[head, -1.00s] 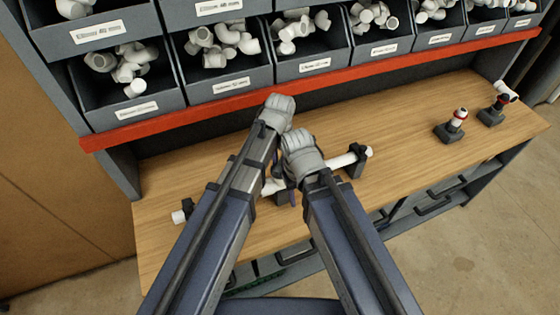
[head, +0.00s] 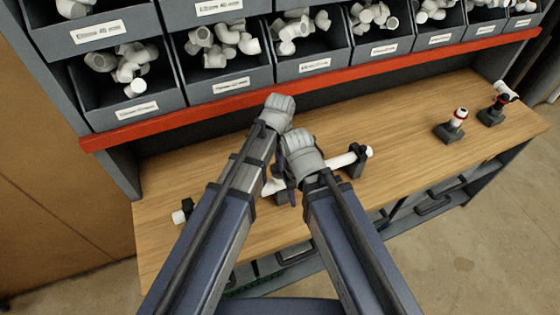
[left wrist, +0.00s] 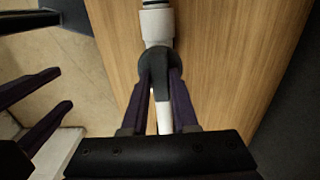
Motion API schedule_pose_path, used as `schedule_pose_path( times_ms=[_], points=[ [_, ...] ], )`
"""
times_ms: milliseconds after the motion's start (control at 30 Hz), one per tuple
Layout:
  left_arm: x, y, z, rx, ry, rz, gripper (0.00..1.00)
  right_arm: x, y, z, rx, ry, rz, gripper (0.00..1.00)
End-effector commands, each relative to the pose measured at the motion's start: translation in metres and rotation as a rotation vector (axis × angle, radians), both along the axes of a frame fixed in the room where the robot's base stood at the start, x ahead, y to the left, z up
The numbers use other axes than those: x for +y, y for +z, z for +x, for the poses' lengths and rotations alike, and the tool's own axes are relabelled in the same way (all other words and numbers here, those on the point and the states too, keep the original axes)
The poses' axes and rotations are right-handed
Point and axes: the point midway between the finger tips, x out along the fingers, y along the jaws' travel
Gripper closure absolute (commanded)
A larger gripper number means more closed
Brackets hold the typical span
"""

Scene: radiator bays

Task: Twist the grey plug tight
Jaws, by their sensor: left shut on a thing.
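A dark grey rounded piece, which looks like the grey plug (left wrist: 157,68), is between the two dark fingers of my left gripper (left wrist: 158,88) in the left wrist view. The gripper is shut on it. A white fitting (left wrist: 156,25) lies directly beyond the piece, and a white pipe (left wrist: 163,118) shows on the near side. In the head view the wrists largely hide the grip and the plug. My right gripper (left wrist: 38,108) is beside and below the left one; its two fingers are apart with nothing visible between them.
A white pipe (head: 345,160) runs across the bench (head: 400,125) on dark supports. Two small stands with red-banded fittings (head: 460,116) are at the right. Bins of white fittings (head: 227,60) sit above a red rail (head: 200,108). Bench right of my arms is mostly clear.

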Motion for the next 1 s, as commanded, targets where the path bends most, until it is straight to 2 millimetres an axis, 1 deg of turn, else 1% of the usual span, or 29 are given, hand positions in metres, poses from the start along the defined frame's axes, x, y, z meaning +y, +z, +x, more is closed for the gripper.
schedule_pose_path(
  times_ms=[567, 600, 833, 1000],
  points=[
    [-0.0002, -0.0001, -0.0002, 0.0, -0.029, 0.0, 1.0, 0.0, -0.0001, 0.0, 0.0, 0.0, 0.0, 0.5],
    [-0.0002, -0.0001, -0.0002, 0.0, -0.029, 0.0, 0.69, 0.0, -0.0001, 0.0, 0.0, 0.0, 0.0, 0.5],
    [-0.0002, -0.0001, -0.0001, 0.0, -0.028, 0.0, 0.43, 0.0, -0.0001, 0.0, 0.0, 0.0, 0.0, 0.5],
    [0.0, 0.0, -0.0001, 0.0, -0.027, 0.0, 0.43, 0.0, 0.0, 0.0, 0.0, 0.0, 0.0, 0.5]
  ],
)
